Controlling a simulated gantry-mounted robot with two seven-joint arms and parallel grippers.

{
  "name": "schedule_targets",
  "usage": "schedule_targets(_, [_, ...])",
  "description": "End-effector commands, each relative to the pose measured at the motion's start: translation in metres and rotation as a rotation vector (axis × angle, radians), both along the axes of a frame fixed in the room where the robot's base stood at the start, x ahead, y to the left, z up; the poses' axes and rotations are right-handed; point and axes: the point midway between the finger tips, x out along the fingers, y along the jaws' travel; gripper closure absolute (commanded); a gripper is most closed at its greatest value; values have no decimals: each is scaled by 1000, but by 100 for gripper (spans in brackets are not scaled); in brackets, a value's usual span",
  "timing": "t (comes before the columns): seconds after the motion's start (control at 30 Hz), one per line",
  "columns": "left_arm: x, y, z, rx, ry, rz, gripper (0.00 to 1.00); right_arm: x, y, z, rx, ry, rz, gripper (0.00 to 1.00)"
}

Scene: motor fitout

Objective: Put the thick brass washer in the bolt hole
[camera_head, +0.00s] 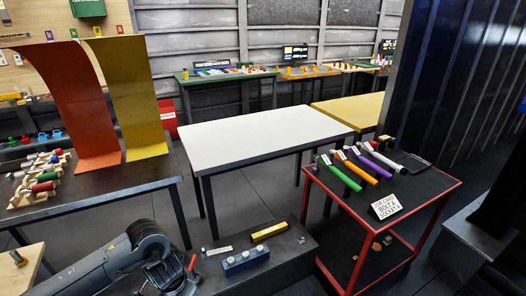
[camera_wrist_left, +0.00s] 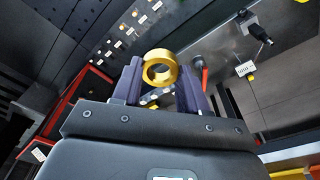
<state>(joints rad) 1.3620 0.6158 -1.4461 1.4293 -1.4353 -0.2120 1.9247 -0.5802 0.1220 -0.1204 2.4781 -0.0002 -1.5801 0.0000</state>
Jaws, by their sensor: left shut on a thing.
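In the left wrist view, my left gripper (camera_wrist_left: 160,74) is shut on a thick brass washer (camera_wrist_left: 159,53). The ring sits between the fingertips with its hole facing the camera. In the head view, my left arm (camera_head: 148,252) reaches in at the bottom left, and its fingers and the washer cannot be made out there. I cannot identify the bolt hole in either view. My right gripper is not in view.
A blue block (camera_head: 245,262) and a yellow bar (camera_head: 269,231) lie on a low dark platform, right of my arm. A red-framed cart (camera_head: 440,196) carries several colour-handled tools. A white-topped table (camera_head: 262,138) is clear. A dark table (camera_head: 120,183) holds small blocks and curved panels.

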Motion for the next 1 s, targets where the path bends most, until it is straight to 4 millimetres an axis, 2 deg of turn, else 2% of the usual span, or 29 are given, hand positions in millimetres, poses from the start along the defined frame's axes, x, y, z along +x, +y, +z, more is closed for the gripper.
schedule_targets(0.23, [-8, -1, 0, 1, -3, 402, 91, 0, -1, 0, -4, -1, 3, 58])
schedule_targets(0.27, [-8, -1, 6, 0, -4, 438, 91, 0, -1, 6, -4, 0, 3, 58])
schedule_targets(0.3, [-10, 0, 26, 0, -4, 429, 91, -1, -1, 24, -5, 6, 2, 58])
schedule_targets(0.47, [-18, 1, 60, 2, -3, 427, 91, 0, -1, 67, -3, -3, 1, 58])
schedule_targets(1.0, [-50, 1, 195, 6, -5, 424, 91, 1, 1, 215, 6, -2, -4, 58])
